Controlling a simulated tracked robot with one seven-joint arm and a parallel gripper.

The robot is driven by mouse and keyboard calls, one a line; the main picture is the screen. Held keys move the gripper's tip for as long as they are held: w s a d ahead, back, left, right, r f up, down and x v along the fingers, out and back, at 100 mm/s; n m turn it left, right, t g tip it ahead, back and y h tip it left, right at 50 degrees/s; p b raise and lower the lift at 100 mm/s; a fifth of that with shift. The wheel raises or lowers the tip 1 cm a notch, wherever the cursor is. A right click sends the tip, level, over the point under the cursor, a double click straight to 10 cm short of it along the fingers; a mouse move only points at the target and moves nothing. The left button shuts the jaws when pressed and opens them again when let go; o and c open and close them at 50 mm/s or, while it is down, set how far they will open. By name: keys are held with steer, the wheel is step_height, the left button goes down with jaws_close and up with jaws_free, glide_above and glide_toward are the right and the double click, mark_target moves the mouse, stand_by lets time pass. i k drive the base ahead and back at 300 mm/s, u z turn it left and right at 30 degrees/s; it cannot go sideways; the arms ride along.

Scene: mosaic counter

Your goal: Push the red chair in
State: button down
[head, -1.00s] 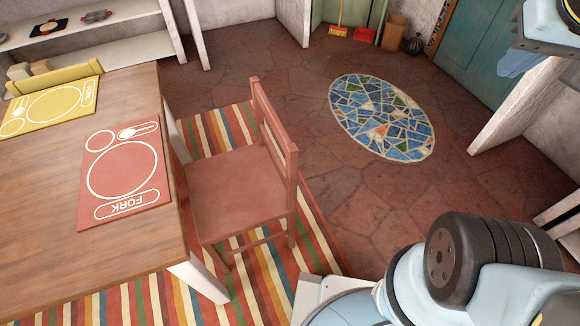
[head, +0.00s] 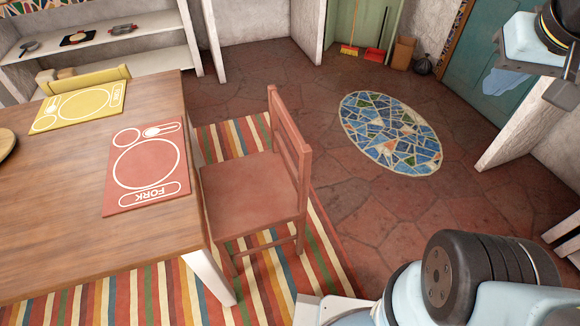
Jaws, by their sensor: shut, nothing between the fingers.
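The red chair (head: 257,193) stands on the striped rug at the right side of the wooden table (head: 60,240). Its slatted backrest (head: 290,145) faces away from the table. The front edge of its seat is close to the table's edge, and most of the seat is outside the tabletop. A red placemat (head: 147,168) marked FORK lies on the table in front of it. My arm shows at the lower right and upper right, apart from the chair. My gripper's fingers are not visible.
The striped rug (head: 325,255) lies under the chair and table. Open tiled floor with an oval blue mosaic (head: 391,133) lies to the right of the chair. A yellow chair (head: 85,77) is at the table's far side. White wall ends (head: 518,130) stand at the right.

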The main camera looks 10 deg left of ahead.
mark_target(245, 196)
steer(key=u, duration=0.05)
steer(key=i, duration=0.85)
steer(key=z, duration=0.1)
